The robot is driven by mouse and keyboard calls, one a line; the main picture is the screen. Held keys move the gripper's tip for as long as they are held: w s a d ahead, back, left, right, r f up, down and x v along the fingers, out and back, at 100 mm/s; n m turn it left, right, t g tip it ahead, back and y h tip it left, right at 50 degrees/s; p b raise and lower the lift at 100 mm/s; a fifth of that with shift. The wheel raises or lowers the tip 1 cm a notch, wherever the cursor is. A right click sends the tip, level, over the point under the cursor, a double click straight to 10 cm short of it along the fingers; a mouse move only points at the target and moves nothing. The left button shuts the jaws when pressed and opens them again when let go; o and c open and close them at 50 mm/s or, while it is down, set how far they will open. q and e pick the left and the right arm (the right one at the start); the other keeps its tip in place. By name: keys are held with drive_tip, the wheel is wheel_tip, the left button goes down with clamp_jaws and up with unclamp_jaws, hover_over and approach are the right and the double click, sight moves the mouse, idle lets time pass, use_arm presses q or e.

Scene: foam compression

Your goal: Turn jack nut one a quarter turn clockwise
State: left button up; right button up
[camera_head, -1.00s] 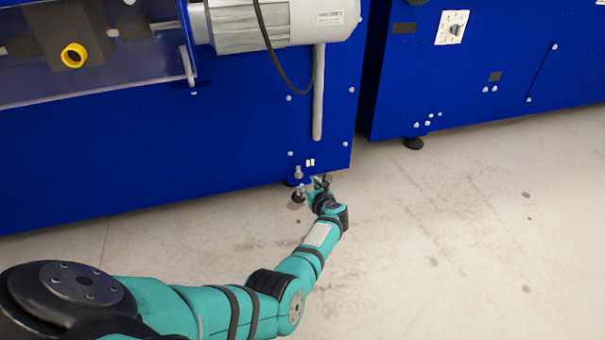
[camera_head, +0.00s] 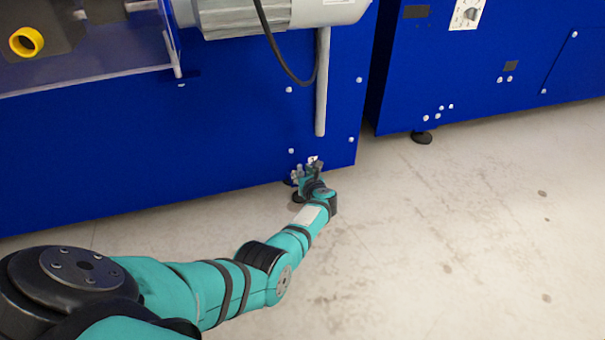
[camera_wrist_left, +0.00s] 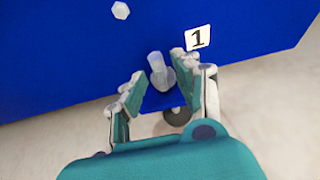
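Jack nut one (camera_wrist_left: 160,76) is a grey hex piece with a bolt end above it, at the lower edge of the blue machine in the left wrist view. A white label with a black 1 (camera_wrist_left: 198,38) is beside it on the panel. My left gripper (camera_wrist_left: 158,82) is open, with a finger on each side of the nut and visible gaps between. In the head view my left gripper (camera_head: 307,170) is at the machine's lower corner and partly hides the jack. My right gripper is in neither view.
The blue machine (camera_head: 230,130) rises right behind the gripper. A grey pipe (camera_head: 322,90) and a black cable hang above it. A second blue machine (camera_head: 480,70) stands to the right on a black foot (camera_head: 421,137). The concrete floor (camera_head: 440,240) in front is clear.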

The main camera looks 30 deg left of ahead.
use_arm(q)
clamp_jaws()
drive_tip(key=shift+a+r+m+p, duration=0.15)
drive_tip(key=shift+m+p, duration=0.15)
drive_tip(key=shift+p, duration=0.05)
idle(0.5)
